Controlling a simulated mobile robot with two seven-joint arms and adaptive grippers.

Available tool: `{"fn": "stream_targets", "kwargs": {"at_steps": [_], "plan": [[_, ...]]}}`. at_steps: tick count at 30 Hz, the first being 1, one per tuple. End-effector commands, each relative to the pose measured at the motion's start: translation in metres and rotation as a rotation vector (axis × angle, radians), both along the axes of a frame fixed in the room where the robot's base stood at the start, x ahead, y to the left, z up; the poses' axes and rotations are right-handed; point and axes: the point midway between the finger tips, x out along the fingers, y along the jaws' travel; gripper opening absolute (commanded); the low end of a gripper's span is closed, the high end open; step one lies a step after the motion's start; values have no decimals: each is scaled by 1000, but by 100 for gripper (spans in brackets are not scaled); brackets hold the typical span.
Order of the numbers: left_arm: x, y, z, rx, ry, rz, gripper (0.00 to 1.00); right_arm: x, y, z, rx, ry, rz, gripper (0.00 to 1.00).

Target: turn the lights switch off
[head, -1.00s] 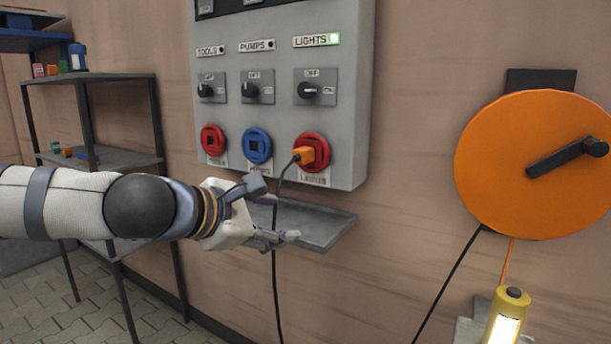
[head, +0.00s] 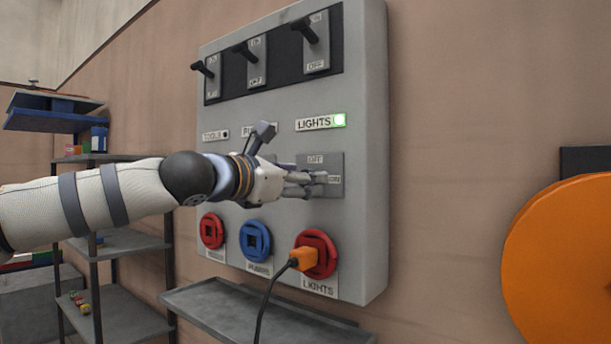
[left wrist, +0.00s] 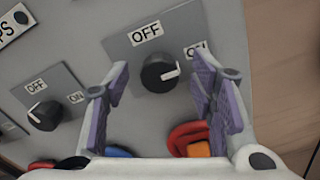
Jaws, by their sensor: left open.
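The lights switch is a black rotary knob (left wrist: 158,73) on a grey plate (head: 335,163) marked OFF at the top and ON at the right. In the left wrist view its white pointer is turned to the right, toward the ON side. The green lamp (head: 340,120) beside the LIGHTS label is lit. My left gripper (head: 291,158) is open in front of the plate and hides the knob in the head view. In the left wrist view the knob shows between its two purple-padded fingers (left wrist: 160,88), with no clear contact. My right gripper is not in view.
The pumps knob (left wrist: 45,115) is close to the left. Black levers (head: 305,32) sit above. Below are red and blue sockets, with an orange plug (head: 302,258) in the lights socket, and a grey shelf (head: 250,310). An orange disc (head: 560,265) is at the right.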

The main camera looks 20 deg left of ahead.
Motion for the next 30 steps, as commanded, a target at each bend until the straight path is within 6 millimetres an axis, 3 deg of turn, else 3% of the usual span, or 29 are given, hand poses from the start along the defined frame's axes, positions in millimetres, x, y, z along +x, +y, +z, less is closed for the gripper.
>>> {"fn": "stream_targets", "kwargs": {"at_steps": [4,12,18,19,30], "plan": [[13,-5,2,1,-2,1,51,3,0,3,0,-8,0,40],[16,-6,0,2,-1,0,51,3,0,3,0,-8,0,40],[16,-6,0,2,-1,0,6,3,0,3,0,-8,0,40],[16,-6,0,2,-1,0,3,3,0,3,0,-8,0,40],[16,-5,0,-50,18,0,3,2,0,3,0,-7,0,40]]}}
